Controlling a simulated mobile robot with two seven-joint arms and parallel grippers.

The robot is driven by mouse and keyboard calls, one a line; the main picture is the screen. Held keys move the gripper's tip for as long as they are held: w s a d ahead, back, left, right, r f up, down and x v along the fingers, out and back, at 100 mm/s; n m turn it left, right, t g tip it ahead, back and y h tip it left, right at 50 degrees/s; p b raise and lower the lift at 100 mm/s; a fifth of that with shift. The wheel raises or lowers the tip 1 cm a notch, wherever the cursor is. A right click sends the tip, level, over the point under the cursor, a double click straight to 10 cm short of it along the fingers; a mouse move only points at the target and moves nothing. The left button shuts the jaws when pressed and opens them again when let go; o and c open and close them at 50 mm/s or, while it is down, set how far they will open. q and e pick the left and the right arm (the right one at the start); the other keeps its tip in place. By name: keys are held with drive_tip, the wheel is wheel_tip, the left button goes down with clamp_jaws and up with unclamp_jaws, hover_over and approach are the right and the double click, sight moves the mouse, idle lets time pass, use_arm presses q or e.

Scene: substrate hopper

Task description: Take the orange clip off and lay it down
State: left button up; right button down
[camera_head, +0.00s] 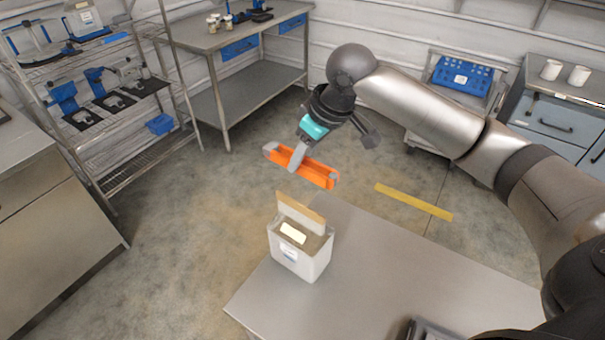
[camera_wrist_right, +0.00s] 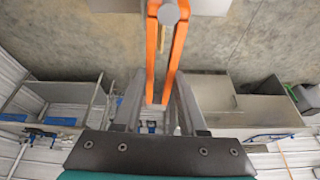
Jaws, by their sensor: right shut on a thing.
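The orange clip (camera_head: 316,171) is a long bar with grey ends, held in the air above and behind the white bag. My right gripper (camera_head: 297,157) is shut on the clip. In the right wrist view the clip's two orange arms (camera_wrist_right: 150,55) run away from between my fingers (camera_wrist_right: 157,108), with a grey round end at the top. The white bag (camera_head: 287,256) stands upright on the table corner. Its top is open with a tan flap standing up, and brown material and a pale label show inside. My left gripper is not in view.
The grey table (camera_head: 390,275) has a wide bare area right of the bag. A dark device (camera_head: 428,329) sits at its front edge. A yellow floor strip (camera_head: 413,201) lies behind it. Shelves (camera_head: 125,120), a bench (camera_head: 245,90) and a drawer cabinet (camera_head: 560,120) stand around.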

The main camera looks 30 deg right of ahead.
wheel_tip(320, 180, up, 9)
drive_tip(key=p, duration=0.9)
drive_tip(key=shift+p, duration=0.35)
idle(0.4)
